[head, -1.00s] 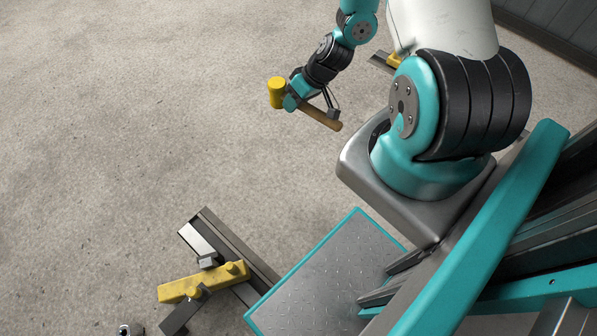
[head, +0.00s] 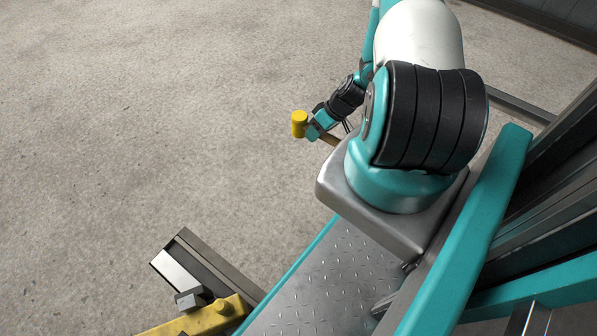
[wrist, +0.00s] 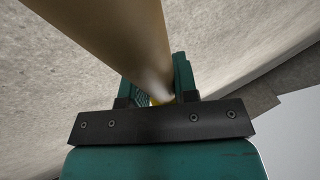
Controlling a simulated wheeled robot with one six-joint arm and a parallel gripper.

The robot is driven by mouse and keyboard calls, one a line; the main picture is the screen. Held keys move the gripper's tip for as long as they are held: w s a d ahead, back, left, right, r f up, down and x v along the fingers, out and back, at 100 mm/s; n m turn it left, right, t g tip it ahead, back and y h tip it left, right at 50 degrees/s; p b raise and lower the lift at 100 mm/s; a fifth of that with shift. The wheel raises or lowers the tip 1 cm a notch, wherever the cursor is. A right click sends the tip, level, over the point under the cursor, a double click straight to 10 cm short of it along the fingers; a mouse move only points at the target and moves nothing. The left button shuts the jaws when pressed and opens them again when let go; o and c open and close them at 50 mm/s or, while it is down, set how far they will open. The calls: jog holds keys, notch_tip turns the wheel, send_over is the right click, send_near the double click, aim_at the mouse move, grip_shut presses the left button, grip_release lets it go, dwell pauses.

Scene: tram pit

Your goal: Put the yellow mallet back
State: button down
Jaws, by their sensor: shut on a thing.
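The yellow mallet has a yellow cylindrical head (head: 299,124) and a brown wooden handle (head: 331,139). My gripper (head: 318,131) is shut on the mallet and holds it above the concrete floor. In the head view the far end of the handle is hidden behind my arm. In the wrist view the handle (wrist: 120,35) runs from the upper left down between the two fingers of my gripper (wrist: 160,92). A bit of yellow shows between the fingers there. No holder for the mallet can be made out.
A metal rail piece (head: 190,258) with a yellow bar (head: 200,318) and a grey block (head: 189,299) lies at the lower left. A dark wall (head: 540,15) stands at the upper right. The concrete floor (head: 130,130) on the left is clear.

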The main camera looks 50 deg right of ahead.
jog(key=shift+d+r, duration=0.1)
jog(key=shift+f, duration=0.3)
notch_tip(320, 180, down, 19)
jog(key=b, duration=1)
jog(key=shift+f, duration=0.2)
jog(key=c, duration=0.9)
grip_release()
jog(key=shift+f+b, duration=0.1)
jog(key=shift+b, duration=0.25)
jog(key=p+v, duration=0.3)
jog(key=v, duration=0.3)
jog(key=p+v, duration=0.4)
jog(key=v, duration=0.1)
jog(key=p+v, duration=0.3)
jog(key=v, duration=0.3)
jog(key=shift+s+r, duration=0.15)
jog(key=shift+r, duration=0.2)
